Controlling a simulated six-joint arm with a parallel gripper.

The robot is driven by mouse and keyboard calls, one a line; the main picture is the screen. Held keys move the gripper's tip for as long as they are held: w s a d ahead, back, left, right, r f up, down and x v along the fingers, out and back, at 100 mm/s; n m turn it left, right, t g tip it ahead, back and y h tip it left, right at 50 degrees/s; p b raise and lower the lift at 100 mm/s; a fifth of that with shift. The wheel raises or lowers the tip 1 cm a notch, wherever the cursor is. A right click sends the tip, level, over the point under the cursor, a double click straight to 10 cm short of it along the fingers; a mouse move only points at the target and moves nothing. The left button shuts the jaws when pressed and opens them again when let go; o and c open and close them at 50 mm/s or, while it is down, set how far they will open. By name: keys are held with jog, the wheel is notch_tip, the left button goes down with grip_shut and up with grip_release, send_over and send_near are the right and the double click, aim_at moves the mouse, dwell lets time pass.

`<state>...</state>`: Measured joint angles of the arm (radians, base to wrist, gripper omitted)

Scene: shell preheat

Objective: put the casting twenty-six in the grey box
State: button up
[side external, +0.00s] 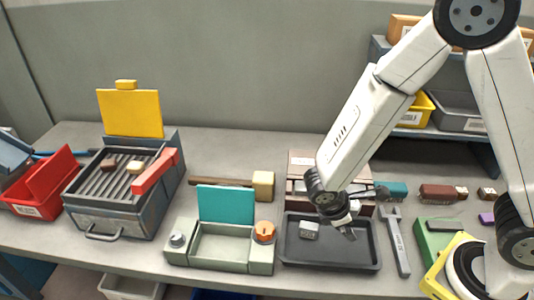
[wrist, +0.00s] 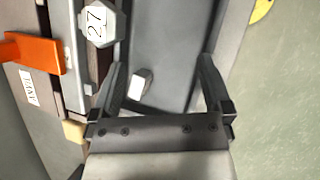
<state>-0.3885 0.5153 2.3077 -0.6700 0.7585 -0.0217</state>
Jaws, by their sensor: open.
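A small grey casting (side external: 309,230) lies in the dark grey tray (side external: 330,262). In the wrist view a small casting (wrist: 141,84) with a white label lies in the tray between my fingers; its number is unreadable. No label reading 26 shows. My gripper (side external: 350,235) is open above the tray, and its two fingers (wrist: 165,92) show empty in the wrist view. A grey bin (side external: 460,112) stands on the shelf; whether it is the grey box I cannot tell.
A brown rack (side external: 300,172) stands behind the tray, a wrench (side external: 397,242) lies right of it, and a teal-lidded unit (side external: 222,240) stands to the left. A grill with a yellow plate (side external: 130,112) and a red bin (side external: 40,188) are farther left. An orange part (wrist: 35,50) shows in the wrist view.

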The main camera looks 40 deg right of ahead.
jog(key=d+r+m+t+y, duration=0.3)
jog(key=r+m+y, duration=0.3)
jog(key=m, duration=0.5)
notch_tip(320, 180, up, 2)
jog(key=shift+w+r+m+t, duration=0.1)
jog(key=shift+w+m+t, duration=0.2)
jog(key=shift+w+t, duration=0.1)
jog(key=c, duration=0.6)
jog(key=shift+o, duration=0.2)
jog(key=shift+w, duration=0.1)
jog(key=n+g, duration=0.2)
jog(key=n, duration=0.4)
send_over(309, 225)
jog(key=f, duration=1.1)
jog(key=shift+s+d, duration=0.2)
jog(key=shift+s, duration=0.1)
jog(key=shift+w+a+f+n+g, duration=0.2)
jog(key=shift+f+n+g, duration=0.1)
jog(key=shift+f+n, duration=0.3)
jog(key=shift+f, duration=0.15)
